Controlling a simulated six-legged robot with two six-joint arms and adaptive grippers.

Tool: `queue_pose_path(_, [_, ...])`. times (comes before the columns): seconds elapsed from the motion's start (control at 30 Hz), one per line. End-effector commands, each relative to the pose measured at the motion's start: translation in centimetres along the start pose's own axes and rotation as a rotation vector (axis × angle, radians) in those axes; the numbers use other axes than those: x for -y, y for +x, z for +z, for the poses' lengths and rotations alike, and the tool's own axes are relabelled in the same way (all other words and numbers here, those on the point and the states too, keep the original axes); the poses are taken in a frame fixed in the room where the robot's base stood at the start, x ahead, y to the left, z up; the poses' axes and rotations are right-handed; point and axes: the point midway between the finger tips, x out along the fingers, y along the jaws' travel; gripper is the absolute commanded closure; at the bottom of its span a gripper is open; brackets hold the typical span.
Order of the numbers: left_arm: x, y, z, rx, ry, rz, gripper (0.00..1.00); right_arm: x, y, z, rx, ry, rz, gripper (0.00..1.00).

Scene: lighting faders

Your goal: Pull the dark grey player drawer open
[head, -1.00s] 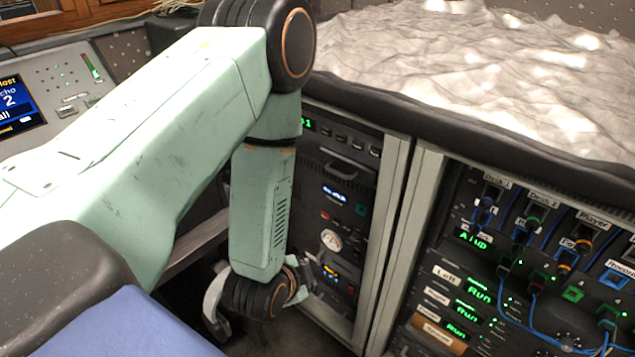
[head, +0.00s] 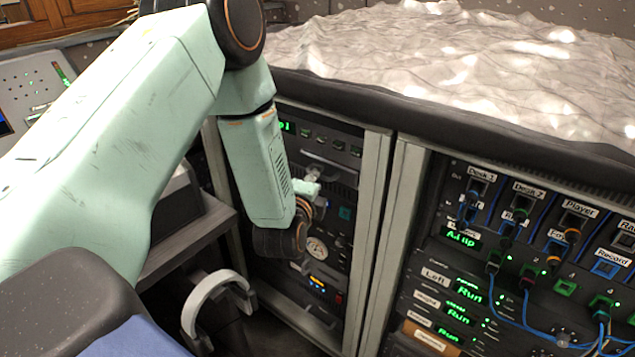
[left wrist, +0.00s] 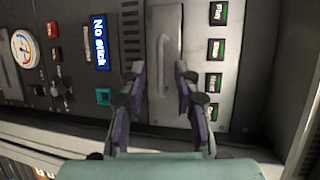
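The player drawer (left wrist: 191,25) is a grey front with a raised bar handle (left wrist: 164,65), in the upper part of the left rack. In the head view the drawer (head: 344,174) is partly hidden by my left gripper (head: 312,180). The drawer looks shut. In the left wrist view my left gripper (left wrist: 160,82) is open, with its two fingers apart on either side of the handle's lower part. I cannot tell whether the fingers touch the drawer front. My right gripper is not in view.
Beside the drawer are lit buttons (left wrist: 216,48) and a "No stick" display (left wrist: 99,42). A patch rack (head: 470,250) with blue cables stands right. A white headband-like arc (head: 215,287) sits low left. A crumpled pale surface (head: 450,75) tops the racks.

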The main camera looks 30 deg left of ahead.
Motion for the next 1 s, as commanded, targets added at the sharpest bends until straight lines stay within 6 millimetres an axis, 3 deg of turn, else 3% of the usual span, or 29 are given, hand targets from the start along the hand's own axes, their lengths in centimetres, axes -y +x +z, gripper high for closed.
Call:
queue_pose_path(0.2, [0.0, 1.7, -0.2, -0.003, 0.001, 0.000, 0.69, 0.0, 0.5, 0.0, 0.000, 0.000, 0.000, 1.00])
queue_pose_path(0.47, [0.0, 1.8, -0.3, -0.004, 0.001, 0.002, 0.69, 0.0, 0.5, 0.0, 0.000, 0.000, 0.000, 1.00])
queue_pose_path(0.83, [0.0, 1.8, -0.2, -0.004, 0.000, 0.002, 0.99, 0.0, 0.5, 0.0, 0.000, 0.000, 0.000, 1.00])
queue_pose_path(1.0, [0.0, 1.8, -0.2, -0.003, 0.000, 0.001, 1.00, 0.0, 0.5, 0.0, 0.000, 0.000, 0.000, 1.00])
